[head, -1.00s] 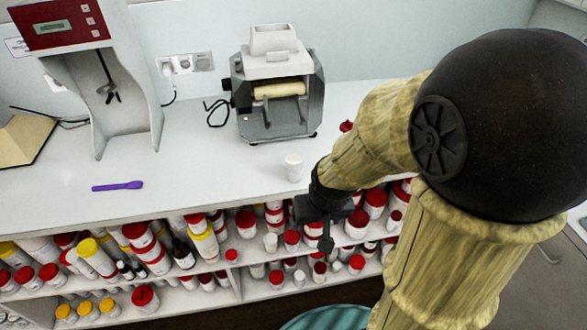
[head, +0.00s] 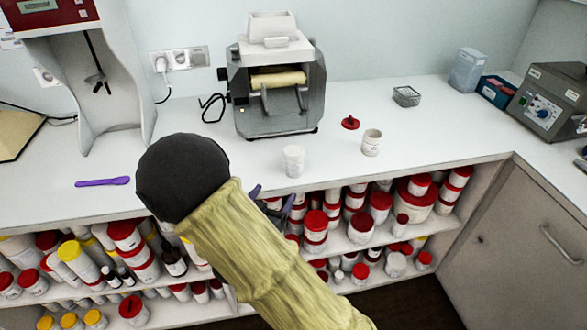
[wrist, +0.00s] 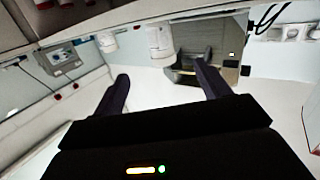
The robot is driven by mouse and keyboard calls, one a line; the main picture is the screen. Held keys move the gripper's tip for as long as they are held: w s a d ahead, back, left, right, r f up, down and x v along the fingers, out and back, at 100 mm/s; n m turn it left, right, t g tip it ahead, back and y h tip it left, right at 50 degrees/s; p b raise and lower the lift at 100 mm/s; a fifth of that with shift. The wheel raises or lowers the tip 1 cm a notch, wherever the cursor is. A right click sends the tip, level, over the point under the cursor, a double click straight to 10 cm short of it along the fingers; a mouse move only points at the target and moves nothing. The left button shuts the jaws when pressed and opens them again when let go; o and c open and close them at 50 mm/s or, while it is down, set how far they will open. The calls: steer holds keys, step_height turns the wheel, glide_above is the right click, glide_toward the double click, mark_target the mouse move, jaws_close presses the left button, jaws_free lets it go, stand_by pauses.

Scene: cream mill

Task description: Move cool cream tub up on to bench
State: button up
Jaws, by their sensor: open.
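I cannot tell which container is the cool cream tub. A plain white tub (head: 293,161) stands upright on the bench (head: 225,180) near its front edge. A second white tub (head: 371,142) stands farther right, with a red lid (head: 350,122) lying beside it. My gripper (head: 272,197) is at the bench's front edge, just below and left of the nearer tub, partly hidden by my arm. The wrist view is upside down; my open fingers (wrist: 163,88) hold nothing, and the nearer tub (wrist: 159,42) shows beyond them, apart.
Shelves under the bench hold many red- and yellow-lidded tubs (head: 361,227). A roller mill (head: 275,85) stands at the back. A purple spatula (head: 102,182) lies at the left. A grey control box (head: 548,100) and a small clear dish (head: 406,96) are at the right.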

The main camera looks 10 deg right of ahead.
mark_target(292, 165)
steer(key=shift+s+r+h, duration=0.2)
steer(key=shift+s+h, duration=0.1)
steer(key=shift+h, duration=0.1)
steer(key=p+x, duration=0.1)
steer(key=x, duration=1)
steer(key=shift+w+r+p, duration=0.15)
steer(key=shift+w+p, duration=0.05)
steer(key=shift+p, duration=0.15)
steer(key=shift+w+d, duration=0.2)
steer(key=shift+w, duration=0.2)
steer(key=shift+a+p+x, duration=0.25)
steer(key=shift+p+x, duration=0.35)
steer(key=shift+x, duration=2)
steer(key=shift+w, duration=0.1)
